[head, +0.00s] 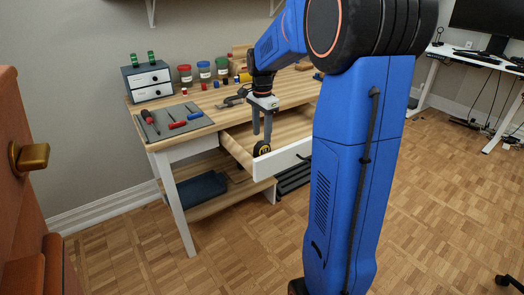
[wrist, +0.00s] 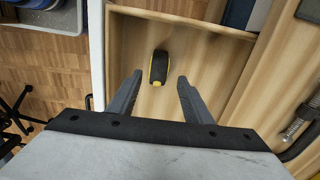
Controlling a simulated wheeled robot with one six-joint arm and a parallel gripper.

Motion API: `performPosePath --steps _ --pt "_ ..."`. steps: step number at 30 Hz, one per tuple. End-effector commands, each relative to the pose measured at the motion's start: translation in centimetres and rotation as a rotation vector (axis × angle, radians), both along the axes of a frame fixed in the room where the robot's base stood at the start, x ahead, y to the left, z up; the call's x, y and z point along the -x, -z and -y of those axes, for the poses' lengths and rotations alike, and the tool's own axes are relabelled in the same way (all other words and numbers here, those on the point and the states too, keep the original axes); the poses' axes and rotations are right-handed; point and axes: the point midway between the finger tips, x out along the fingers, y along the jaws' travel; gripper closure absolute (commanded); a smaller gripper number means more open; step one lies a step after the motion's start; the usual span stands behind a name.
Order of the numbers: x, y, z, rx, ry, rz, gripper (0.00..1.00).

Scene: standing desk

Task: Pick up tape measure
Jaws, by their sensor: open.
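The tape measure (wrist: 159,67) is black and yellow and lies on the wooden floor of the open drawer (wrist: 130,45). In the wrist view it sits ahead of my gripper (wrist: 157,82), roughly centred between the two open fingers, and nothing is held. In the head view the tape measure (head: 262,148) shows at the lower end of my gripper (head: 261,140), inside the pulled-out drawer with the white front (head: 284,159). I cannot tell whether the fingers touch it.
The desk top (head: 222,106) holds a grey mat (head: 160,133) with tools, a small white drawer box (head: 150,89) and several lidded jars. A clamp (wrist: 300,122) lies beside the drawer in the wrist view.

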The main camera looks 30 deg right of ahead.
Motion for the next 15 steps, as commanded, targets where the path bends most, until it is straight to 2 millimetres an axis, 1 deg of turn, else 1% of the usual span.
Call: performPosePath --steps 1,8,15 --pt "0.0 0.5 0.0 -0.001 0.0 -0.001 0.55" --pt "0.1 1.8 0.0 -0.001 0.0 -0.001 0.55" --pt "0.3 5.0 0.0 -0.001 0.0 -0.002 0.55"
